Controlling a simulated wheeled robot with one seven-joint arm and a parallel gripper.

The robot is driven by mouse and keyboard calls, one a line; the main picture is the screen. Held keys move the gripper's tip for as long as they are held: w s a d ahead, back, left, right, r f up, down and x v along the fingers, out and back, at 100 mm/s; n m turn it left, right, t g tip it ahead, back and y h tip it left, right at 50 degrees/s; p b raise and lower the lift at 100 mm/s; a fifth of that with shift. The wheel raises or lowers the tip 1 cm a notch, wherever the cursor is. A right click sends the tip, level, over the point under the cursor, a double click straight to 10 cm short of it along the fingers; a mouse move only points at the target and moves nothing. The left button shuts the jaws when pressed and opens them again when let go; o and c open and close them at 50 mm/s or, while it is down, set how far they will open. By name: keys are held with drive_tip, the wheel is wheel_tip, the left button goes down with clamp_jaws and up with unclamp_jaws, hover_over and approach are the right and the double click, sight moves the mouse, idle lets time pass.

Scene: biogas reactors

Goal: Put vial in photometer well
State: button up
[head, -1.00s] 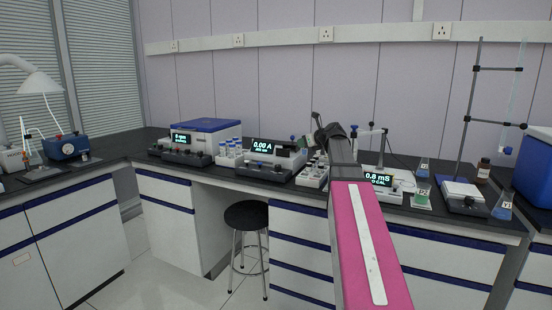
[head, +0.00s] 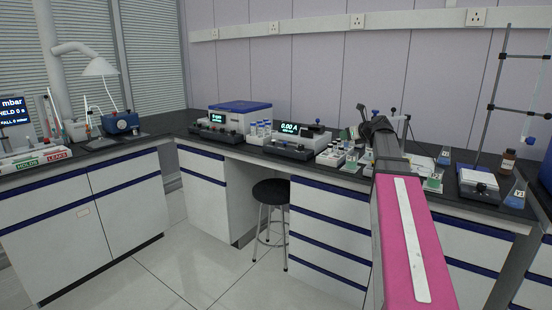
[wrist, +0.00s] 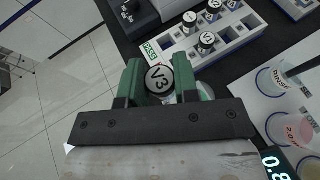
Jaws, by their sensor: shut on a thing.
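The gripper is over the bench's front edge, beside the vial rack. In the head view my pink arm reaches toward the bench and the held vial cannot be made out. The photometer (head: 283,143), with a display reading 0.00 A, stands on the bench left of my arm. Its well cannot be made out.
A white rack (wrist: 234,39) holds several marked vials, with a green PASS label at its end. Labelled beakers (wrist: 275,80) stand to its right. A stool (head: 271,193) stands below.

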drive_tip(key=s+a+f+n+g+y, duration=0.1)
drive_tip(key=s+a+f, duration=0.4)
drive_tip(key=s+f, duration=0.5)
drive_tip(key=s+a+f+n+g+y, duration=0.2)
drive_tip(key=s+a+f, duration=0.4)
drive_tip(key=s+f, duration=0.4)
wheel_tip(320, 180, down, 3)
drive_tip(key=shift+s+n+g+y, duration=0.35)
drive_tip(key=shift+n+y, duration=0.15)
drive_tip(key=shift+n, duration=0.4)
drive_tip(key=shift+a, duration=0.15)
